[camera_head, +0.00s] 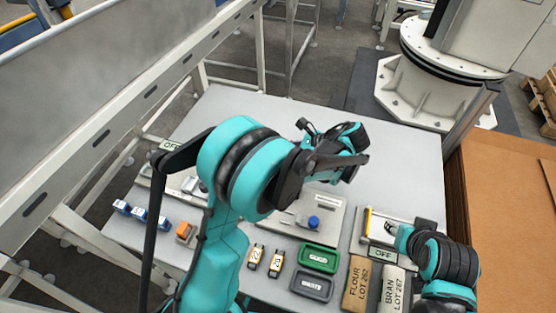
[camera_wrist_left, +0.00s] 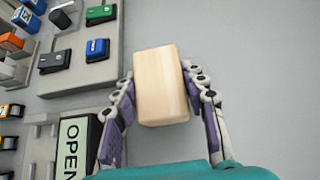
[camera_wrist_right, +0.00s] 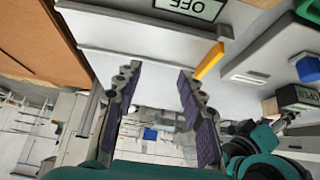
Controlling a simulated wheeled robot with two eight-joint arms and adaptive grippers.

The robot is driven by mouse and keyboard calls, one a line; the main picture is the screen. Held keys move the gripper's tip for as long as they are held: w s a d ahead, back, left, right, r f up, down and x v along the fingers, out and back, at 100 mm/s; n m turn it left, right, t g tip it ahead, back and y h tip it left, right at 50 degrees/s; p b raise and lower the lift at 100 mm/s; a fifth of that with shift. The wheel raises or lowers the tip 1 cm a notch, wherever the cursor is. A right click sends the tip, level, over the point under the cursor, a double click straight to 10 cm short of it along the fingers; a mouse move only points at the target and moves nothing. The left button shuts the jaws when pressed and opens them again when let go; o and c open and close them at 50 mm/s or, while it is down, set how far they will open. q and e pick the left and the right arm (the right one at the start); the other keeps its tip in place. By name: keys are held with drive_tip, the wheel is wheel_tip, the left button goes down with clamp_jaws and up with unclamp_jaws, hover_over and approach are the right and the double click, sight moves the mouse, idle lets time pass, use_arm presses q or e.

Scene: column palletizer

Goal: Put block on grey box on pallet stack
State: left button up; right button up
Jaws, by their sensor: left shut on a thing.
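A pale wooden block (camera_wrist_left: 160,88) is between the fingers of my left gripper (camera_wrist_left: 160,80), which is shut on it, above the light grey table surface. In the head view my left gripper (camera_head: 330,145) is over the middle of the table, and the block is hidden there. My right gripper (camera_wrist_right: 158,76) is open and empty, near a white panel with a yellow bar (camera_wrist_right: 208,60). In the head view, brown carton surfaces (camera_head: 505,200) stand beyond the table's right edge. I cannot make out a grey box on a pallet stack.
A green tray (camera_head: 319,257) and a dark grey tray (camera_head: 311,286) lie at the table's front. A grey post (camera_head: 470,120) stands at the right edge. The table's back half (camera_head: 250,105) is clear.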

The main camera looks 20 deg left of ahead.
use_arm(q)
drive_tip(key=shift+f, duration=0.45)
drive_tip(key=shift+r, duration=0.1)
drive_tip(key=o, duration=0.8)
drive_tip(key=shift+f, duration=0.2)
drive_tip(key=o, duration=0.4)
drive_tip(key=shift+r, duration=0.1)
drive_tip(key=shift+r, duration=0.1)
